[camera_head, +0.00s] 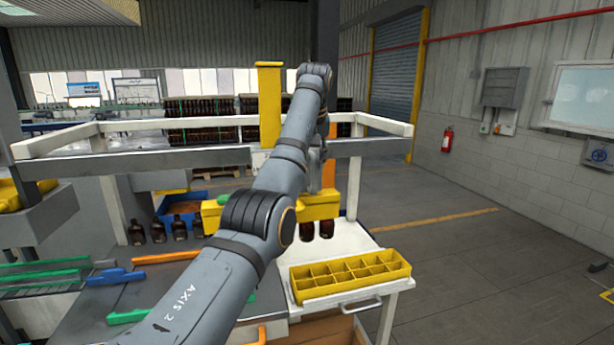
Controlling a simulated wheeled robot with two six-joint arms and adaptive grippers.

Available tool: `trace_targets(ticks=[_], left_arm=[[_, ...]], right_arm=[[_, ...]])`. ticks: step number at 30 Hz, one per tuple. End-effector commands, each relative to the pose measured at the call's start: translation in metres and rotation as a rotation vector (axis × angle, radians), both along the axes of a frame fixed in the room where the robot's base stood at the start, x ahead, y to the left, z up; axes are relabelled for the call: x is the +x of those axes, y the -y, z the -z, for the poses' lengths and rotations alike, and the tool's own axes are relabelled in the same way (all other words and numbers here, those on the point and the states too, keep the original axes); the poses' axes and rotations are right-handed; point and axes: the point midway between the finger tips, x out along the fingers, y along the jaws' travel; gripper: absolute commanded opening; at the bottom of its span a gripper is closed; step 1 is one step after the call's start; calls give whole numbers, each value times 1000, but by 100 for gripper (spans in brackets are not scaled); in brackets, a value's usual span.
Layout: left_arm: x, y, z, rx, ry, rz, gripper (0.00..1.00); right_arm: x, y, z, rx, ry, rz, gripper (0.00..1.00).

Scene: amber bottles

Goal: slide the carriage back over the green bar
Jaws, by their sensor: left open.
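The carriage seems to be the yellow upright (269,105) on the grey cross rail, with a yellow beam (318,206) below it, partly hidden by my left arm. Amber bottles (180,228) hang or stand in a row at the beam's level; I cannot tell which. A green bar (125,317) lies on the grey table at lower left; another green strip (45,265) lies farther left. My left arm reaches over the rail and bends down; its open gripper (322,182) is small above the beam, its fingers unclear, contact uncertain. My right gripper is not visible.
A yellow divided crate (350,277) sits on a white shelf at the right, its compartments looking empty. A white frame (85,136) surrounds the station. A blue bar (115,277) and an orange bar (165,257) lie on the left.

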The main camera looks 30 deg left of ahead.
Motion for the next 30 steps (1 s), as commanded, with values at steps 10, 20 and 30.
trace_targets(ticks=[10, 20, 30], left_arm=[[17, -13, 51, 0, -2, 1, 41], [19, -14, 57, 0, 1, 1, 41], [19, -14, 57, 0, 1, 1, 0]], right_arm=[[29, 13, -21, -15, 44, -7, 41], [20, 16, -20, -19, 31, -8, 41], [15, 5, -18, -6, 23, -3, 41]])
